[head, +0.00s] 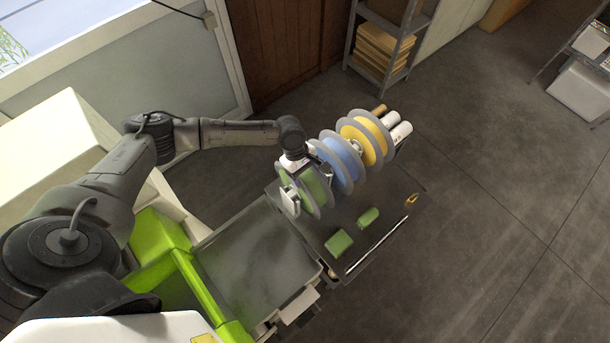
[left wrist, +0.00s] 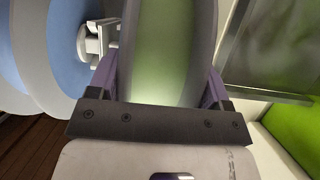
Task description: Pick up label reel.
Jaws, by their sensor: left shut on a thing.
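The green label reel (head: 316,186), with grey side discs, is nearest in a row of reels at the back of the dark table. My left gripper (head: 294,179) comes down on it from above and is shut on it. In the left wrist view, the reel (left wrist: 165,50) fills the space between the two purplish fingers, and the fingertips of the gripper (left wrist: 160,85) are partly hidden. A blue reel (head: 340,161) and a yellow reel (head: 369,140) stand behind it. I cannot tell whether the green reel still touches its support. My right gripper is out of view.
Two green blocks (head: 338,242) and a small yellow item (head: 411,199) lie on the dark table (head: 300,222). White rolls (head: 400,131) stand beyond the reels. A grey metal tray surface (head: 250,258) and a bright green frame (head: 158,240) are at the near left.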

